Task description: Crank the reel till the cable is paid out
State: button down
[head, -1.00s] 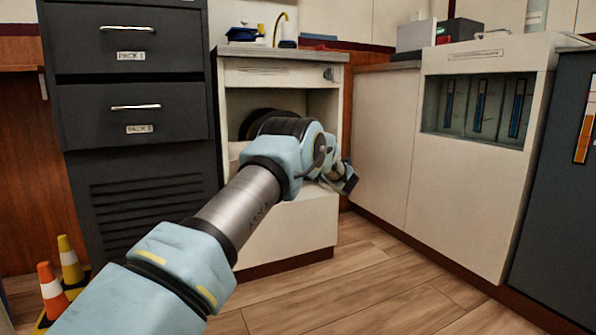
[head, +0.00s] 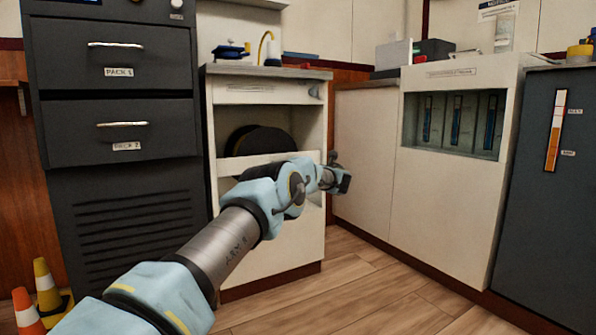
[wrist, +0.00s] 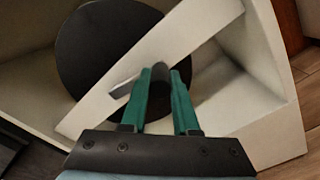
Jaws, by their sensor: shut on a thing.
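The reel (head: 258,141) is a dark round drum in the open niche of the white cabinet (head: 268,98). Its dark disc (wrist: 105,45) also shows in the wrist view, behind a slanting white bar. In the wrist view my gripper (wrist: 160,76) has two green fingers closed around a dark grip piece, apparently the crank handle. A thin grey bar (wrist: 126,88) runs left from the fingers. In the head view my gripper (head: 338,180) is at the right front of the niche, and its fingertips are hard to make out. I cannot make out any cable.
A dark drawer cabinet (head: 122,85) stands to the left. Traffic cones (head: 44,283) stand at the lower left. White cupboards (head: 365,150) and a grey cabinet with an orange-and-white gauge strip (head: 555,131) are to the right. The wooden floor (head: 370,285) in front is clear.

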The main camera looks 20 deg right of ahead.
jog(key=shift+d, duration=0.1)
jog(key=c, duration=0.7)
grip_release()
jog(key=shift+s, duration=0.1)
jog(key=shift+s+d+p, duration=0.2)
jog(key=shift+s+p, duration=0.45)
jog(key=shift+s, duration=1.1)
jog(key=shift+s+d+p, duration=0.2)
jog(key=shift+s+p, duration=0.45)
jog(key=shift+s, duration=1.15)
jog(key=shift+s+d+p, duration=0.2)
jog(key=shift+s+p, duration=0.45)
jog(key=shift+s, duration=1.1)
